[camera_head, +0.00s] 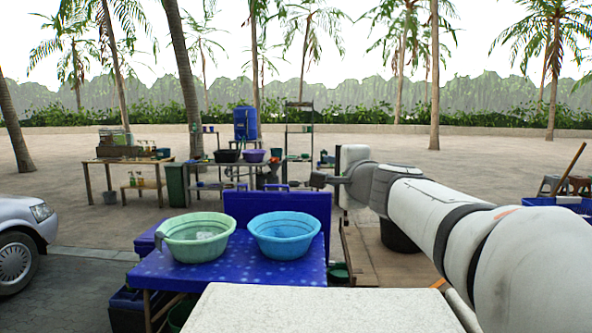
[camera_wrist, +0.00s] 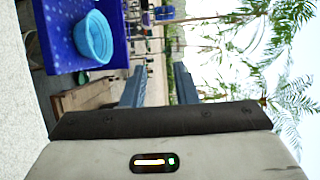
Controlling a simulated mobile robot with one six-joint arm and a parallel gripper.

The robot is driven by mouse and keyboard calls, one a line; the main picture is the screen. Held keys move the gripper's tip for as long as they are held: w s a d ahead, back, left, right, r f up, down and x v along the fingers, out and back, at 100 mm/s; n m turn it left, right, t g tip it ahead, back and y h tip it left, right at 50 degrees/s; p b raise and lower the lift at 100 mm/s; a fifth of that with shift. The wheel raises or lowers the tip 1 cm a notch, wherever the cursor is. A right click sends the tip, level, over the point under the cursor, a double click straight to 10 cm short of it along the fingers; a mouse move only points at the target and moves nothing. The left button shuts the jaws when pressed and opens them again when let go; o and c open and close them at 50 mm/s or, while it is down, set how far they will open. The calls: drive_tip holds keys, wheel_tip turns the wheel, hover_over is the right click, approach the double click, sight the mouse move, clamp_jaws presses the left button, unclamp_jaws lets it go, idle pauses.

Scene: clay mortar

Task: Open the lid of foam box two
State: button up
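A white, speckled flat surface (camera_head: 310,308) fills the bottom centre of the head view. It looks like the top of a foam box, but no label shows, so I cannot tell whether it is box two. A pale strip of a similar surface (camera_wrist: 22,110) runs along the left edge of the wrist view. My gripper (camera_head: 320,180) is in the air beyond that white top, at the end of my outstretched arm. In the wrist view my gripper (camera_wrist: 159,85) has its two fingers apart with nothing between them. The box's sides and any lid seam are hidden.
A blue table (camera_head: 190,280) holds a green basin (camera_head: 198,250) and a blue basin (camera_head: 285,248), left of my arm. Wooden stalls (camera_head: 125,162) stand farther back. A car (camera_head: 20,235) is at the left. Open paving lies beyond.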

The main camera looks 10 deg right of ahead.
drive_tip(key=v, duration=0.7)
drive_tip(key=shift+b, duration=0.3)
drive_tip(key=shift+s, duration=0.1)
drive_tip(key=shift+c, duration=0.5)
